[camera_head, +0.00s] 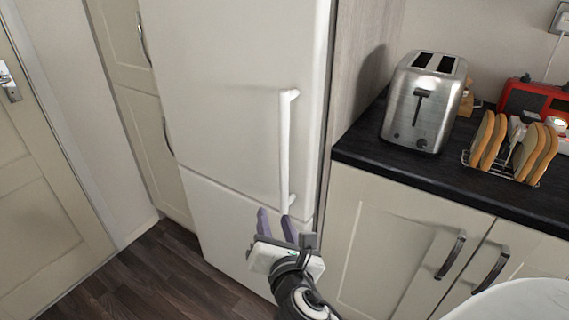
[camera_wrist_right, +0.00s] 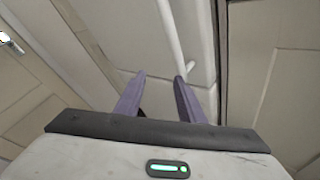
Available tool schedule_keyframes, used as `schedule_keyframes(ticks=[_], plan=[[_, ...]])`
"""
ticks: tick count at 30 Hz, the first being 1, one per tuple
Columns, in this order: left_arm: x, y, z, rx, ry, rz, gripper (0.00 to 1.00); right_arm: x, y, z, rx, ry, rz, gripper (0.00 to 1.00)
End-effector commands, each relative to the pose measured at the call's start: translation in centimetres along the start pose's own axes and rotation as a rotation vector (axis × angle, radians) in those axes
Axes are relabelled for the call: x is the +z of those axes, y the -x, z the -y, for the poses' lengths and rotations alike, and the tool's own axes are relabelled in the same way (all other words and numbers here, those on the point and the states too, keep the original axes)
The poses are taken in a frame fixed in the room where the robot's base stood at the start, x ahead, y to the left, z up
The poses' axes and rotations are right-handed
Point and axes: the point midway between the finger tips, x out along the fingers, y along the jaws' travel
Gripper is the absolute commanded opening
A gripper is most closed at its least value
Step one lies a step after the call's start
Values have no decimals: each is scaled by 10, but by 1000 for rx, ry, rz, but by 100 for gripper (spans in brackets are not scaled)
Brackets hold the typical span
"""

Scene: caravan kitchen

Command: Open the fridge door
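The white fridge (camera_head: 225,100) stands in the middle of the head view with its tall upper door closed. A long white vertical handle (camera_head: 285,150) is at that door's right side. My right gripper (camera_head: 273,222) is near the handle's lower end, its two purple fingers pointing up toward it. In the right wrist view the fingers (camera_wrist_right: 158,95) are apart with nothing between them, and the handle (camera_wrist_right: 170,38) shows beyond the tips, ending near the right finger. I cannot tell whether a finger touches it. My left gripper is not in view.
A dark counter (camera_head: 370,148) to the right holds a steel toaster (camera_head: 424,105) and a toast rack (camera_head: 510,150). Cupboards (camera_head: 385,240) with dark handles are below. A door (camera_head: 35,190) is at left. The wooden floor (camera_head: 165,280) before the fridge is clear.

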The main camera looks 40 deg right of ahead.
Motion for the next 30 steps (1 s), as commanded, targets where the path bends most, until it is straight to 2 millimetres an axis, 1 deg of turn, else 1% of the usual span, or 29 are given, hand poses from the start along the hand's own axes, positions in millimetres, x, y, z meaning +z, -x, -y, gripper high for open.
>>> schedule_keyframes(ticks=[1, 3, 6, 7, 10, 13, 24, 27, 30], plan=[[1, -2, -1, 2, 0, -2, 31, 23, -2, -7, -8, 113, 74, 36], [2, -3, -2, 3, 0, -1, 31, 51, -1, -13, -35, 256, 159, 36], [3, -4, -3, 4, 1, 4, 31, 77, 3, -18, -74, 388, 236, 36], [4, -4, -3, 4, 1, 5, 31, 82, 4, -18, -84, 414, 251, 36], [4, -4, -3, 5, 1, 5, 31, 92, 2, -20, -102, 461, 277, 36], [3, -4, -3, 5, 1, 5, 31, 96, -8, -19, -107, 472, 282, 36], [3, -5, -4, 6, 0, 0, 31, 115, -71, -16, -105, 467, 279, 36], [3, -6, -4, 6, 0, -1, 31, 117, -83, -16, -104, 468, 278, 36], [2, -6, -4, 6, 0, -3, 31, 119, -90, -15, -104, 468, 276, 36]])
